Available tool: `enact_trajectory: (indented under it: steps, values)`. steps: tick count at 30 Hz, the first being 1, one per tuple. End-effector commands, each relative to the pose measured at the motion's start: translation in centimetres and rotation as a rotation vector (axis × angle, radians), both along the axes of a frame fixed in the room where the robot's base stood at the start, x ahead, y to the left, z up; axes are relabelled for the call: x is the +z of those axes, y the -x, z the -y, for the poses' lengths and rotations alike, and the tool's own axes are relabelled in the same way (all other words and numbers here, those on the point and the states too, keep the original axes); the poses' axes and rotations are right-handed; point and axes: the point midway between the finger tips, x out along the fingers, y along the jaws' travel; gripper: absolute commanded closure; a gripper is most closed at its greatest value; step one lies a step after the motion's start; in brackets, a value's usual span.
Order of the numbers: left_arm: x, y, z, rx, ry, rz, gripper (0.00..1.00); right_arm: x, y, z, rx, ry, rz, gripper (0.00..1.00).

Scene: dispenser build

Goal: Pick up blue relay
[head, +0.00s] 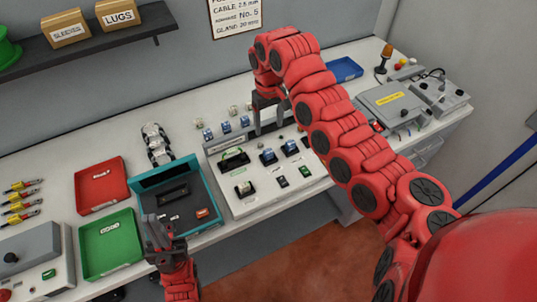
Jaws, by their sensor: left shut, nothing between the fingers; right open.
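Several small blue relays stand in a row at the back of the white panel, among them a left one (208,134), a middle one (226,127) and a right one (244,121). Two more blue parts, a left one (268,156) and a right one (290,147), sit on the panel's face. My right gripper (268,129) is open and points down just right of the back row, with nothing visible between its fingers. My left gripper (154,220) is shut and empty, over the left front of the teal tray. I cannot tell the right fingertips' exact height.
The white panel (246,208) stands beside the teal tray (213,191). A red tray (101,184) and a green tray (109,240) lie to the left. Grey boxes (391,103) and a blue tray (345,69) are at the right. My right arm covers part of the panel's right side.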

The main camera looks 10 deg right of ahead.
Motion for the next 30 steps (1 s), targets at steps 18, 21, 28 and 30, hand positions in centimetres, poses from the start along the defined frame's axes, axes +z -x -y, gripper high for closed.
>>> enact_trajectory:
  steps: [18,21,28,30]
  values:
    - [0.3,0.0,0.0,0.000,0.000,0.000,1.00,-7.8,0.0,-0.1,0.000,-0.002,0.001,0.28]
    - [0.2,0.0,0.0,0.000,0.000,0.000,1.00,-8.2,-0.1,-0.2,0.001,-0.002,0.002,0.28]
    - [0.0,0.0,0.0,0.000,0.000,0.000,1.00,-10.4,-0.4,-0.3,0.001,0.001,0.002,0.28]
    - [0.0,0.0,0.0,0.000,0.000,0.000,1.00,-11.0,-0.5,-0.3,0.001,0.001,0.004,0.28]
